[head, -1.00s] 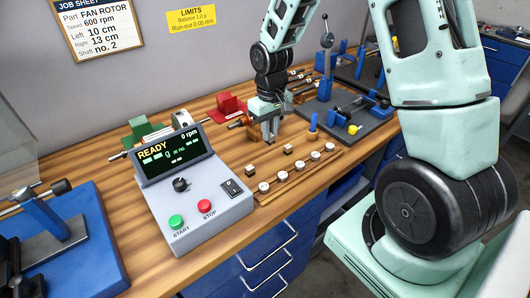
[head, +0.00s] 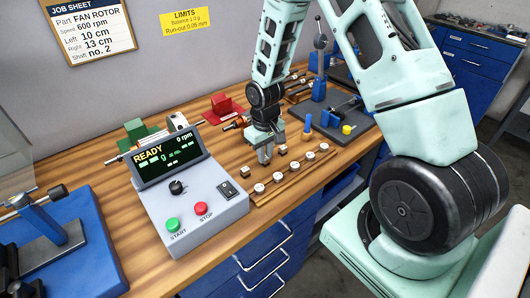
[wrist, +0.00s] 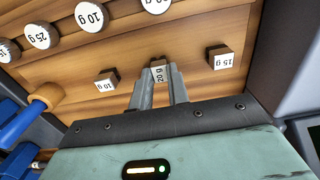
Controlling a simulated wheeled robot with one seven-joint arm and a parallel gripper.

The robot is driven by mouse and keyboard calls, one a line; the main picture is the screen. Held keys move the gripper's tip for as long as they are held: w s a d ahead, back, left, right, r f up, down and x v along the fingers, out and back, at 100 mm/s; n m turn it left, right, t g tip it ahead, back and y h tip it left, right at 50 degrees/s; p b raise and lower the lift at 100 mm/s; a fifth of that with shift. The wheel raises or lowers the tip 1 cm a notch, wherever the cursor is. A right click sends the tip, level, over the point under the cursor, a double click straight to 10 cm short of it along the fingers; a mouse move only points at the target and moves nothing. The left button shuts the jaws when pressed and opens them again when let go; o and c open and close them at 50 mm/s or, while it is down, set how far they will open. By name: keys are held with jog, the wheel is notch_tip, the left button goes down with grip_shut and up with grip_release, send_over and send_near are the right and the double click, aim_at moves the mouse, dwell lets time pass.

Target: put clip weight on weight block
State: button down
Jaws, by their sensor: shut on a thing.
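My gripper (head: 265,160) is low over the front of the wooden bench, in front of the rotor fixtures. In the wrist view its fingers (wrist: 159,84) are shut on a small clip weight marked 20 g (wrist: 158,74). Two like pieces stand apart on either side: one marked 10 g (wrist: 106,80) and one marked 15 g (wrist: 220,57). They also show in the head view, the 15 g piece (head: 245,171) left and the 10 g piece (head: 283,150) right. I cannot tell which part is the weight block, or whether the held piece touches wood.
The grey console (head: 190,190) reading READY is left of my gripper. A blue post (head: 308,123) and a dark fixture plate (head: 340,138) are to the right.

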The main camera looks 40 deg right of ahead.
jog(key=c, duration=1.3)
grip_release()
jog(key=shift+c, duration=0.2)
jog(key=shift+r, duration=0.1)
notch_tip(320, 180, up, 11)
jog(key=b, duration=0.2)
jog(key=s+a+r+n, duration=0.1)
jog(key=s+a+r, duration=0.15)
jog(key=a, duration=0.45)
jog(key=s+a+r+n, duration=0.2)
jog(key=s+a+n, duration=0.1)
jog(key=s+a, duration=0.5)
jog(key=s+a+r+n, duration=0.3)
jog(key=s+a, duration=0.5)
jog(key=s, duration=0.5)
jog(key=shift+s+a+y, duration=0.25)
jog(key=shift+s+y, duration=0.05)
jog(key=shift+s, duration=0.1)
jog(key=shift+r, duration=0.1)
